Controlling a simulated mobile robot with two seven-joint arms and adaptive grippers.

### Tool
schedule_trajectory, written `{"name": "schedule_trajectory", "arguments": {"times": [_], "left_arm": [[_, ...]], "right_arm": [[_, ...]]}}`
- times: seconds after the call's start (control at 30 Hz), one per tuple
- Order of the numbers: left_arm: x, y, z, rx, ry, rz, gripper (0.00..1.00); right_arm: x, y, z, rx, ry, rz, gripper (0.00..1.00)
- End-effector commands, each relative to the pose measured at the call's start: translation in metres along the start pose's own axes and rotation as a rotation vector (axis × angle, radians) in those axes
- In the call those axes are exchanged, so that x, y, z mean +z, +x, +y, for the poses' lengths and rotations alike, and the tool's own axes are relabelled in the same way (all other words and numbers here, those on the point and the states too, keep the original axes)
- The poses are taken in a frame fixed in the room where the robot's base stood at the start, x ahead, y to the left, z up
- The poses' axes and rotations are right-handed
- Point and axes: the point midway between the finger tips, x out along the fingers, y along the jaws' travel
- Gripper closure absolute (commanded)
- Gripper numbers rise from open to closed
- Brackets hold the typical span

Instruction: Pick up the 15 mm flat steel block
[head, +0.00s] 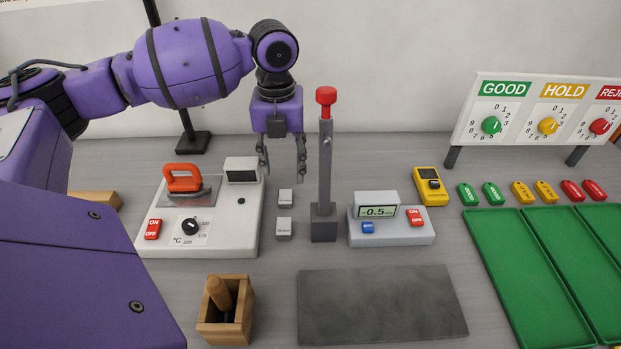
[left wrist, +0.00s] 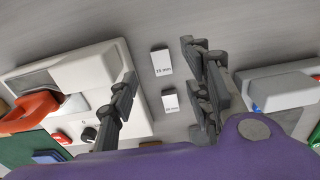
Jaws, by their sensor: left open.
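The 15 mm flat steel block (head: 285,197) is a small pale grey piece on the table between the hot plate and the dark post. In the left wrist view the block (left wrist: 161,62) shows its "15 mm" label. A second, similar block (head: 284,228) lies just in front of it. It also shows in the left wrist view (left wrist: 170,102), with a label hard to read. My left gripper (head: 282,163) is open and empty, pointing down above and slightly behind the blocks, touching neither. In the left wrist view its fingers (left wrist: 166,88) spread either side of them. My right gripper is not in view.
The dark post with a red top (head: 325,170) stands close right of the blocks. The hot plate (head: 250,215) is left, a gauge box (head: 395,238) right. A grey mat (head: 380,305) and wooden holder (head: 225,335) lie in front. Green trays (head: 525,270) are at right.

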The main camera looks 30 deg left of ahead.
Motion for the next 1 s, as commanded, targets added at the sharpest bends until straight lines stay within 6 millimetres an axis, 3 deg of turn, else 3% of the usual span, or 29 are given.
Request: {"name": "schedule_trajectory", "arguments": {"times": [0.37, 0.7, 0.9, 1.0], "left_arm": [[-0.002, 0.032, 0.0, 0.005, 0.0, -0.002, 0.55], [-0.009, 0.076, -0.004, 0.005, -0.001, -0.002, 0.55], [-0.009, 0.077, -0.004, 0.004, 0.0, -0.003, 0.55], [-0.009, 0.077, -0.004, 0.004, 0.0, -0.003, 0.65]], "right_arm": [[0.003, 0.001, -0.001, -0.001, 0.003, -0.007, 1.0], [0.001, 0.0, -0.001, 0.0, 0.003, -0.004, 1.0], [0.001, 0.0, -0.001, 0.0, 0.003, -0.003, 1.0], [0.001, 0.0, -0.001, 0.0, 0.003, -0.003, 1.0]]}}
